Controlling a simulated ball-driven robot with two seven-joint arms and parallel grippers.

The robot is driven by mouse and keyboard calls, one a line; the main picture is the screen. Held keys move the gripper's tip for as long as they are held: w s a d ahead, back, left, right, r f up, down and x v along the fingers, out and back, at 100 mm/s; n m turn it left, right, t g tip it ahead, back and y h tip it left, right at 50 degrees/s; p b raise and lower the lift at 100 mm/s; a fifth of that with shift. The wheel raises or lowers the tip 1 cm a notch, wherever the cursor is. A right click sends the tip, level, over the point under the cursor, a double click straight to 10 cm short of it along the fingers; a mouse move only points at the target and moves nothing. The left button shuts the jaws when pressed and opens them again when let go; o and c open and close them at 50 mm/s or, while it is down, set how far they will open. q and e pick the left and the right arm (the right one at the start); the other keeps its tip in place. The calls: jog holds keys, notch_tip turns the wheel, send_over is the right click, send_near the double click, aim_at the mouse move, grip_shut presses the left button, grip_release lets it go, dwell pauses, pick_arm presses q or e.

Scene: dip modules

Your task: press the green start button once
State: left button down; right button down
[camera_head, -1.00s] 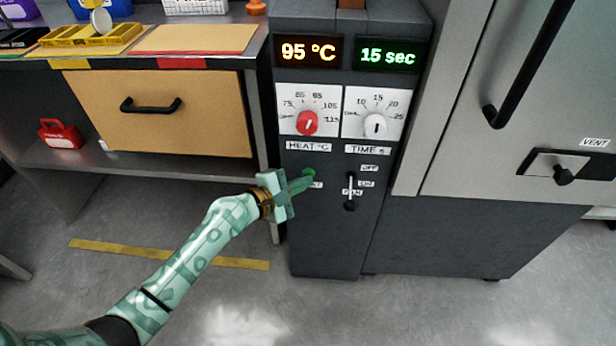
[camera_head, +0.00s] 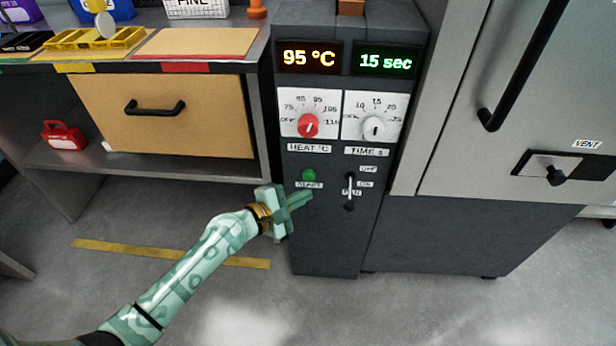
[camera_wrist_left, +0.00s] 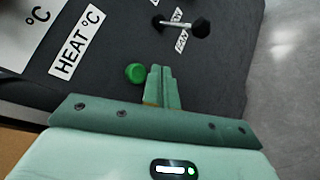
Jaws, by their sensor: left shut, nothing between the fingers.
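The green start button (camera_head: 309,175) is a small round knob on the dark control panel (camera_head: 330,238), above a START label and below the HEAT label. My left gripper (camera_head: 305,198) is shut and empty. In the head view its fingertips show below the button and its label. In the left wrist view the button (camera_wrist_left: 135,73) appears just left of the closed fingertips (camera_wrist_left: 161,72), with its face uncovered. I cannot tell whether the fingertips touch the panel. My right gripper is not in view.
The lever switch (camera_head: 350,192) sits right of the button. Above are the red heat knob (camera_head: 307,125), the white time knob (camera_head: 374,128) and displays reading 95 °C and 15 sec. A bench with a drawer (camera_head: 165,118) stands left. The floor in front is clear.

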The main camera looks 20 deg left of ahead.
pick_arm(q)
jog(key=s, duration=0.3)
jog(key=shift+d+p, duration=0.35)
jog(key=shift+d, duration=0.05)
dwell(0.5)
